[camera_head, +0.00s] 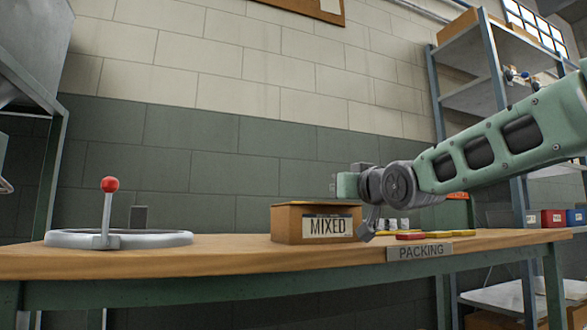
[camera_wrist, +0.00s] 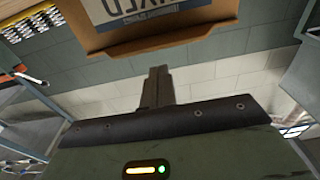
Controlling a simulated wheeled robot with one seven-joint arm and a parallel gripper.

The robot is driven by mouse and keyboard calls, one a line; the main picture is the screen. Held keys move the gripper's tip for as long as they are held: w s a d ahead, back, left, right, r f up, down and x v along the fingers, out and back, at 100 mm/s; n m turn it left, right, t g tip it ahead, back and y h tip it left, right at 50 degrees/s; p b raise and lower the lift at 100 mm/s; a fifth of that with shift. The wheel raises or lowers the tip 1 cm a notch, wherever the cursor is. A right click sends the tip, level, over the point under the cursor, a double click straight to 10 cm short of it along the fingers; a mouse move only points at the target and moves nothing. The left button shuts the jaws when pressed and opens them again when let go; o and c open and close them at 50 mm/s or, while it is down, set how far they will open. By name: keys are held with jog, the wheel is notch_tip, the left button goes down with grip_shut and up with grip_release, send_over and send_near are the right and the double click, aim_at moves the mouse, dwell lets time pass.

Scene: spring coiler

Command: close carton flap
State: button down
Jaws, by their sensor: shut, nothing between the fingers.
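The brown carton (camera_head: 288,226) labelled MIXED stands on the packing bench. Its flap (camera_head: 312,203) shows as a thin brown strip along the top, seen nearly edge-on; I cannot tell how far it is closed. My gripper (camera_head: 335,186) is shut and empty, above the carton's right part. In the wrist view the carton (camera_wrist: 228,14) is upside down at the top, partly cut off by the frame. The shut fingers of my gripper (camera_wrist: 157,72) show below its brown top edge, apart from it in the picture. Contact is not visible.
The wooden bench (camera_head: 220,252) carries a grey ring-shaped device (camera_head: 70,239) with a red-knobbed lever (camera_head: 108,186) at left. Red and yellow items (camera_head: 425,235) lie right of the carton. A shelf rack (camera_head: 497,60) stands at right. The bench between device and carton is clear.

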aim_at(315, 224)
jog(key=shift+s+d+f+b, duration=0.1)
jog(key=shift+f+b, duration=1.05)
jog(key=shift+b, duration=0.2)
jog(key=shift+f, duration=0.1)
jog(key=shift+f+b, duration=0.4)
jog(key=shift+r, duration=0.1)
